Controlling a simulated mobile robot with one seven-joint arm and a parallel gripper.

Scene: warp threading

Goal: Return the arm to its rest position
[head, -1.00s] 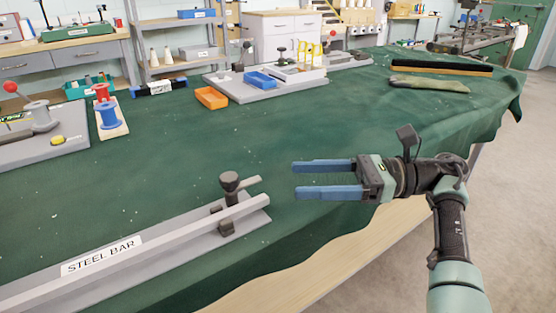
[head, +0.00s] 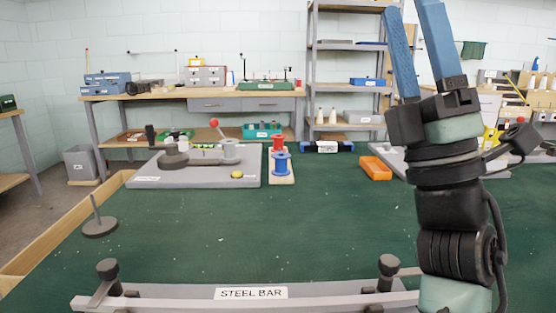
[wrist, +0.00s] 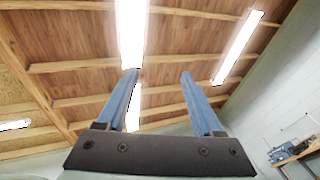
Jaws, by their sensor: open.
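My gripper (head: 415,38) is raised at the right of the head view, its two blue fingers pointing up. The fingers are apart with nothing between them. In the wrist view my gripper (wrist: 158,95) also shows open and empty against the wooden ceiling. My arm stands upright in front of the right end of the steel bar fixture (head: 250,292) and hides part of what lies behind it.
The green-covered table (head: 220,225) has clear room in its middle. A grey board with a red-knobbed lever (head: 222,137), red and blue spools (head: 280,162) and an orange tray (head: 376,168) stand behind. A spindle base (head: 99,226) stands at left.

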